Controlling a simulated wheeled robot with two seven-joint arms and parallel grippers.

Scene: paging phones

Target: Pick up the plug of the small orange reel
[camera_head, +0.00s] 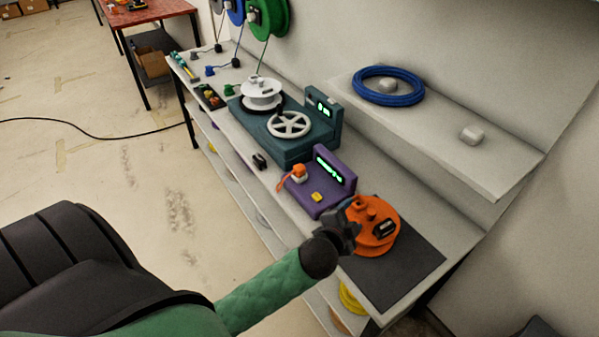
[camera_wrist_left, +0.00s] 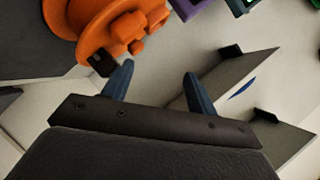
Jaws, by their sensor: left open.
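The small orange reel (camera_head: 378,238) lies flat on a dark mat at the near end of the bench, with raised orange parts on top. A dark block (camera_head: 386,228) shows on its upper face; I cannot tell if it is the plug. My left gripper (camera_head: 349,211) is at the reel's left side, partly covering it. In the left wrist view the reel (camera_wrist_left: 92,22) is at upper left. A small black block (camera_wrist_left: 102,63) at its edge is beside the left finger. The gripper (camera_wrist_left: 159,72) is open, with nothing between its blue fingers. My right gripper is not in view.
A purple device (camera_head: 322,190) with a green display stands just behind the reel. A teal machine (camera_head: 275,128) with white reels stands farther back. A raised shelf (camera_head: 445,140) on the right holds a blue cable coil (camera_head: 388,86). The dark mat (camera_head: 400,275) has bare room in front.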

